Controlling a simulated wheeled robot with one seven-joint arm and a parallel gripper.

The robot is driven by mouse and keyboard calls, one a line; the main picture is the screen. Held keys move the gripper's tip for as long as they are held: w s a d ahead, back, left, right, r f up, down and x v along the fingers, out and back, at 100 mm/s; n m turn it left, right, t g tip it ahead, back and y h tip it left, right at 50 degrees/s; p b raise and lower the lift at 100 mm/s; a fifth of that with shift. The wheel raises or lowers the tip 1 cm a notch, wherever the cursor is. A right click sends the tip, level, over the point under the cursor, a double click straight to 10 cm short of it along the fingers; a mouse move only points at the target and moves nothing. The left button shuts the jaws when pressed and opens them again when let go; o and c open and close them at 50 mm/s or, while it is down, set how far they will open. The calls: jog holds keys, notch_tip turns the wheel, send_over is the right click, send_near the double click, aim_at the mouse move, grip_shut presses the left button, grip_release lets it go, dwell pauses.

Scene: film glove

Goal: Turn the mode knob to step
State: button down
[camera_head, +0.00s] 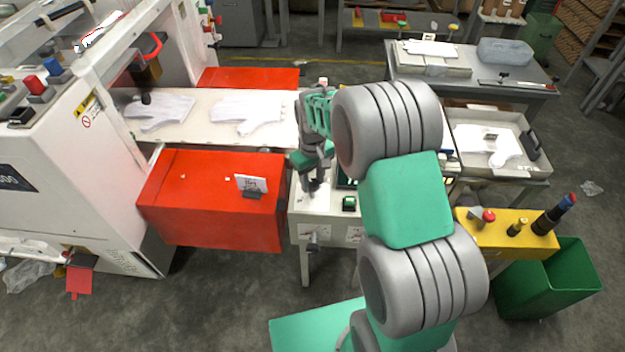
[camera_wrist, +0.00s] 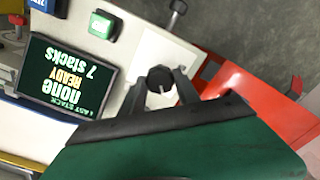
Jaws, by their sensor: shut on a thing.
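The mode knob (camera_wrist: 159,77) is a dark round knob on a pale control panel (camera_wrist: 188,52) in the wrist view. My gripper (camera_wrist: 161,88) has its two grey fingers closed on either side of the knob, touching it. A small pale mark shows on the knob, but I cannot read any mode labels around it. In the head view my gripper (camera_head: 314,184) points down at the panel (camera_head: 305,205), and my arm hides much of the panel. The knob cannot be made out there.
A display (camera_wrist: 66,76) beside the knob reads "none", "READY" and "7 stacks". A green button (camera_wrist: 103,24) and a blue button (camera_wrist: 40,4) sit near it. A dark lever (camera_head: 313,242) sticks out in front. A red cabinet (camera_head: 215,200) stands at left, a yellow button box (camera_head: 505,243) at right.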

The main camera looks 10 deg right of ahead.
aim_at(313, 182)
jog(key=c, duration=0.9)
grip_release()
notch_tip(313, 182, up, 8)
jog(key=shift+f+b, duration=0.1)
jog(key=shift+b, duration=0.4)
